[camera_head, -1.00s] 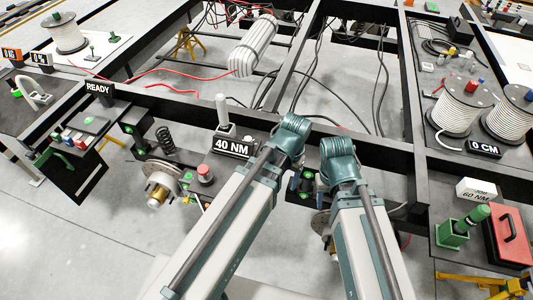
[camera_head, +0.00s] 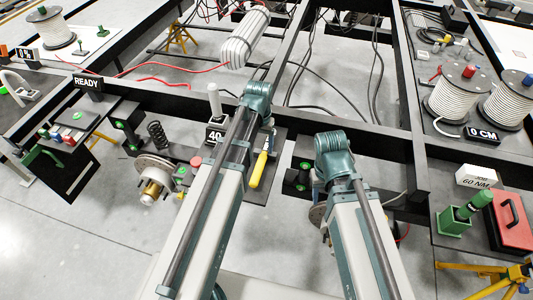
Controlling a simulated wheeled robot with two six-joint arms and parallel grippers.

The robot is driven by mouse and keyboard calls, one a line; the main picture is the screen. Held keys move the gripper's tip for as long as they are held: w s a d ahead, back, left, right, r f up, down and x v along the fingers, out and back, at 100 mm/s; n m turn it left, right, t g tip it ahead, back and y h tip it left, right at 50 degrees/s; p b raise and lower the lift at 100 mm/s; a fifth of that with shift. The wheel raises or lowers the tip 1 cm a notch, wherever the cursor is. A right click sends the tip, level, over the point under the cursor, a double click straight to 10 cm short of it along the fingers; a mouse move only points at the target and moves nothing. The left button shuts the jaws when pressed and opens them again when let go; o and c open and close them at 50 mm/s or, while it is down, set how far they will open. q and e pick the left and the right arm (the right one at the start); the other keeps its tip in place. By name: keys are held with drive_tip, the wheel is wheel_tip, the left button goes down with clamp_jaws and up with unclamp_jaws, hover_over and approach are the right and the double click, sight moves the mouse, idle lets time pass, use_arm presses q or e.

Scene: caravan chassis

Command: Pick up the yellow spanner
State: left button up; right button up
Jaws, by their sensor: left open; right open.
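The yellow spanner (camera_head: 259,168) has a yellow handle and a metal upper end. It appears over the dark plate (camera_head: 275,168) just right of my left arm, tilted in the picture. My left gripper (camera_head: 264,116) is open, at the end of the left arm, above the spanner's metal end in the picture; its fingers are mostly hidden by its own wrist. I cannot tell whether it touches the spanner. My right gripper (camera_head: 325,178) is open, right of the plate and apart from the spanner, its fingers also mostly hidden.
A black frame beam (camera_head: 330,128) runs behind the plate. The 40 NM sign (camera_head: 214,134) is partly covered by my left arm. A brake hub (camera_head: 153,180) and spring sit at left. A green tool (camera_head: 466,212) and red box (camera_head: 510,222) stand at right.

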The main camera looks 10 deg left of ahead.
sight(261, 159)
use_arm(q)
drive_tip(key=shift+d+f+b, duration=0.1)
drive_tip(key=shift+f+b, duration=4.2)
drive_tip(key=shift+f, duration=0.6)
drive_tip(key=shift+r, duration=0.1)
clamp_jaws()
